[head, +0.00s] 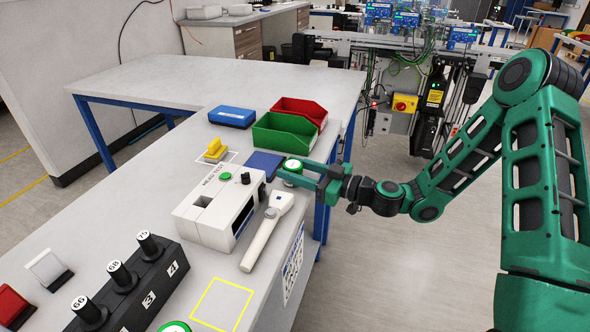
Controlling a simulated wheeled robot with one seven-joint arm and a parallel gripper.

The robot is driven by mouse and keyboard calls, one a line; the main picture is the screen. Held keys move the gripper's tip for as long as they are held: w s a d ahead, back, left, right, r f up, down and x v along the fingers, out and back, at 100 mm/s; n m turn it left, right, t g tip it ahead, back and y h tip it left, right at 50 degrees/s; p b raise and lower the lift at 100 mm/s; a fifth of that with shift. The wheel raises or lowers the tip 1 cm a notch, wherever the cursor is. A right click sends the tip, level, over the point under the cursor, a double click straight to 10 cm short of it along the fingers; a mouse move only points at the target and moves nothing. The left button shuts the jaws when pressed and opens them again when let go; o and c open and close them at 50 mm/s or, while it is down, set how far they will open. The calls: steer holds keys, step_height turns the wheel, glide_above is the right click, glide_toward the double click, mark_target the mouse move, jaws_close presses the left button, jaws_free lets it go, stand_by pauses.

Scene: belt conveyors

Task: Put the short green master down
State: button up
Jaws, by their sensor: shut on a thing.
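The short green master (292,167) is a low round piece with a green top and a pale ring on it. It sits between the fingers of my gripper (293,172), which is shut on it. My gripper reaches in from the right, at the right edge of the table, just right of a dark blue pad (260,163). I cannot tell whether the master touches the table or hangs just above it. Another green round top (174,327) is partly cut off at the bottom edge of the picture.
Green (283,135) and red (300,110) bins stand behind. A black block with numbered plugs (140,290) is at lower left. A yellow outlined square (222,303) is empty.

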steer(key=shift+f, duration=0.1)
steer(key=o, duration=1.2)
steer(key=shift+o, duration=0.2)
steer(key=shift+d, duration=0.15)
steer(key=v, duration=1.1)
steer(key=shift+s+d, duration=0.2)
steer(key=shift+d, duration=0.1)
